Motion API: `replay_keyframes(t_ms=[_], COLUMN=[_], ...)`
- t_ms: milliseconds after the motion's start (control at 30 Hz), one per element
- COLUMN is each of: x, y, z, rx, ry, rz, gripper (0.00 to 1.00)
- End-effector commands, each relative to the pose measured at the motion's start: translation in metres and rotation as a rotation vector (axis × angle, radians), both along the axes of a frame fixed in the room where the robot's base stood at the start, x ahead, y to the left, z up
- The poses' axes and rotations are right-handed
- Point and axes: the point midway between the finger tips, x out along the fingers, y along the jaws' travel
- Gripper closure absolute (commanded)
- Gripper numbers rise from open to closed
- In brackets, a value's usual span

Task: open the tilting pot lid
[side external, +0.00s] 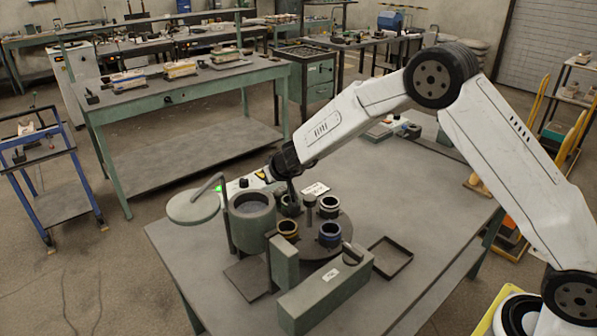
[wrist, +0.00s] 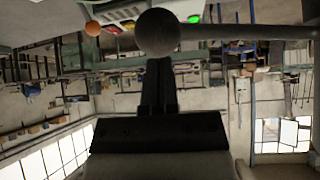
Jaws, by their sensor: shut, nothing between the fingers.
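The grey pot (side external: 252,226) stands on the bench, and its hollow inside shows from above. A round grey lid (side external: 192,207) hangs from a bent arm to the left of the pot, clear of its mouth. My gripper (side external: 292,194) points down to the right of the pot, over the near cups. In the wrist view my gripper (wrist: 158,63) has its dark fingers together with nothing between them. A dark round knob (wrist: 157,32) on a rod lies just beyond the fingertips; I cannot tell whether they touch.
A round turntable (side external: 345,226) carries several cups, including a blue one (side external: 330,235), around a centre post. A long grey block (side external: 325,290) stands in front. An empty dark tray (side external: 390,257) lies to the right. A panel with lit buttons (wrist: 130,14) is behind the knob.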

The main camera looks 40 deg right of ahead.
Motion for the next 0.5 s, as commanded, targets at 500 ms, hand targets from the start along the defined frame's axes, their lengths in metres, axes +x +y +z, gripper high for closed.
replay_keyframes(t_ms=[500], x=[-0.008], y=[0.002], z=[0.023], rx=[0.001], ry=[-0.001], rz=[0.002], gripper=[1.00])
